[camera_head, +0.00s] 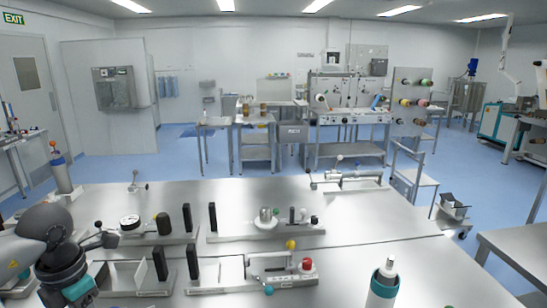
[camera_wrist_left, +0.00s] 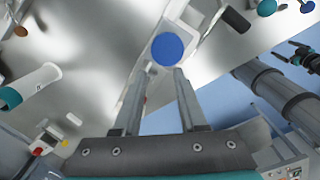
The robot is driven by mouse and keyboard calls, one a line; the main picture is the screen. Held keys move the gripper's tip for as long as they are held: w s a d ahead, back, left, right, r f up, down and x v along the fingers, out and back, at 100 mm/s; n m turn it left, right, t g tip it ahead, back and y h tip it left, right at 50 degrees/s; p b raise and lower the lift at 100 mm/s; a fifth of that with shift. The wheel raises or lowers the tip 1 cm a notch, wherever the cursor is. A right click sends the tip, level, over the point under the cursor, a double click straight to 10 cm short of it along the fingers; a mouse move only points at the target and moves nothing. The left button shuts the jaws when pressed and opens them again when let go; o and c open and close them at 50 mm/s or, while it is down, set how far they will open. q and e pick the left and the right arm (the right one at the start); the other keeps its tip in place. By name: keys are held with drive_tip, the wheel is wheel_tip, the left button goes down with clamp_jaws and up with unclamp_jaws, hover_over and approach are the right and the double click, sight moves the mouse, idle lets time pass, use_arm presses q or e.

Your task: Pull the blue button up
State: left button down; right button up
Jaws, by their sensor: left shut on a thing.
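In the left wrist view the blue button (camera_wrist_left: 167,49) is a round, flat-faced blue disc between the tips of my left gripper (camera_wrist_left: 163,70). The two grey fingers are closed on it, one on each side. The button's stem and mount are mostly hidden behind the disc and fingers. In the head view I cannot make out the blue button. My left arm shows there at the lower left, but its fingers are not clearly visible. My right gripper is not in view.
A steel table (camera_head: 370,260) carries several fixtures with black uprights. One has a red button (camera_head: 307,264) and a yellow ball (camera_head: 291,244). A white cylinder with a teal band (camera_head: 384,282) stands at the front right. Bare tabletop lies to the right.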

use_arm(q)
drive_tip(key=shift+s+d+f+p, duration=0.1)
drive_tip(key=shift+s+d+p, duration=0.15)
drive_tip(key=shift+d+p, duration=0.1)
idle(0.4)
drive_tip(key=shift+w+a+r, duration=0.15)
drive_tip(key=shift+a+r, duration=0.1)
drive_tip(key=shift+r, duration=0.25)
drive_tip(key=shift+r+p, duration=0.35)
drive_tip(key=shift+p, duration=0.15)
drive_tip(key=c, duration=1.6)
unclamp_jaws()
unclamp_jaws()
wheel_tip(320, 180, up, 6)
drive_tip(key=p, duration=0.4)
drive_tip(key=shift+f, duration=0.1)
